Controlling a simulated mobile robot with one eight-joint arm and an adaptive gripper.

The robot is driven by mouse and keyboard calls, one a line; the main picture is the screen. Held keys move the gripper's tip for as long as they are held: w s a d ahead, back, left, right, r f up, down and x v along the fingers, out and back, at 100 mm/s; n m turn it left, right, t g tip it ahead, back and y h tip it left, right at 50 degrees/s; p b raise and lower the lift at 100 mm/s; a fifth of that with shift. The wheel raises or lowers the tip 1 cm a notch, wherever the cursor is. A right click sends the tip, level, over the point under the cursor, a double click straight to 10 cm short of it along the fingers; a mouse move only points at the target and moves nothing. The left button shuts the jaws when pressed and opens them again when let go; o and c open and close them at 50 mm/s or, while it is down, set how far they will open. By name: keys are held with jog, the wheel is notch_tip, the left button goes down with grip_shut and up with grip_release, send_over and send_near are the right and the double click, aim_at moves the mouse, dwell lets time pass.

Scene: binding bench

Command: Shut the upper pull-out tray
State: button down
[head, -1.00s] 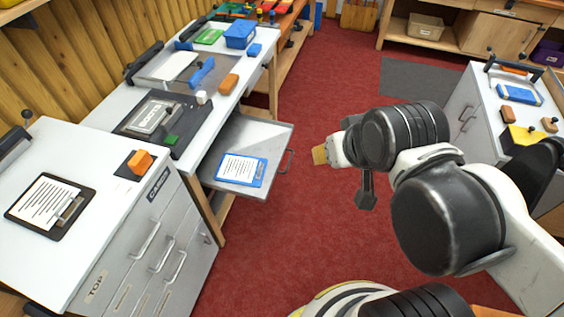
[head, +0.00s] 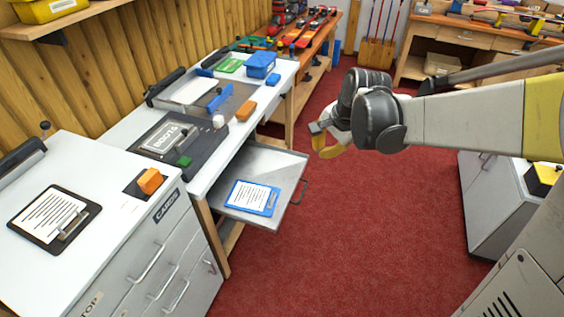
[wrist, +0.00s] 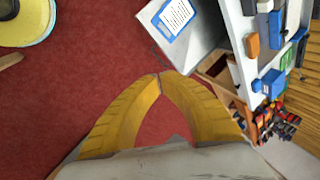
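The grey metal pull-out tray (head: 283,163) sticks out from under the white bench, with a handle (head: 301,190) on its outer edge. A blue clipboard with a printed sheet (head: 252,197) lies in it. The tray also shows at the top of the wrist view (wrist: 202,38), with the clipboard (wrist: 173,18). My gripper (head: 322,147) is in the air to the right of the tray and apart from it. Its yellow fingers meet at the tips in the wrist view (wrist: 160,76), with nothing between them. Whether another tray sits below is hidden.
A white drawer cabinet (head: 150,230) stands at the near left. The white bench top (head: 213,160) holds a dark press, an orange block and blue boxes. Another white cabinet (head: 490,200) stands at the right. Red carpet (head: 370,225) between is clear.

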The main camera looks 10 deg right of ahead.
jog(key=w+d+f+m+g+y+b, duration=0.15)
jog(key=w+f+m, duration=0.25)
jog(key=f, duration=0.8)
jog(key=w+f+m+b, duration=0.2)
jog(key=w+f+m, duration=0.15)
jog(key=f, duration=0.85)
jog(key=w+d+f+m+g+y+b, duration=0.1)
jog(key=w+f+m, duration=0.35)
jog(key=f, duration=0.75)
jog(key=w+a+f+b, duration=0.3)
jog(key=a+f+b, duration=0.2)
jog(key=f, duration=0.4)
jog(key=shift+a+b, duration=0.4)
jog(key=shift+a, duration=0.3)
